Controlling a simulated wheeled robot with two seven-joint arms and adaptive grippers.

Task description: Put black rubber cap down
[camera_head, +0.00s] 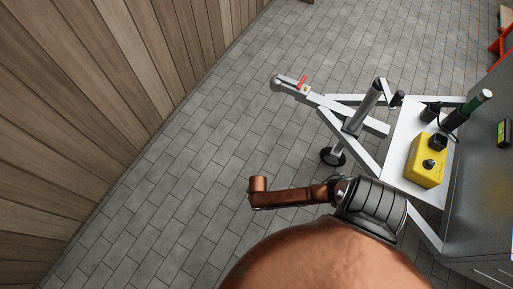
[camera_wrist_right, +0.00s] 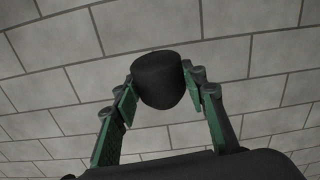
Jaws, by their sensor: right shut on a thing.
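The black rubber cap (camera_wrist_right: 157,76) shows in the right wrist view as a dark, rounded, matt piece at upper centre. My right gripper (camera_wrist_right: 161,88) has its green and black fingers on either side of the cap and is shut on it. Beyond the cap is only grey paving, and how high it is held cannot be told. I cannot make out the cap or either gripper in the head view. My left gripper is in neither view.
In the head view, a white-framed trailer (camera_head: 362,150) stands at the right, bearing a yellow box (camera_head: 427,160) with black knobs beside a grey cabinet (camera_head: 482,170). A plank wall (camera_head: 100,80) runs along the left. The paved floor (camera_head: 215,130) between them is clear.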

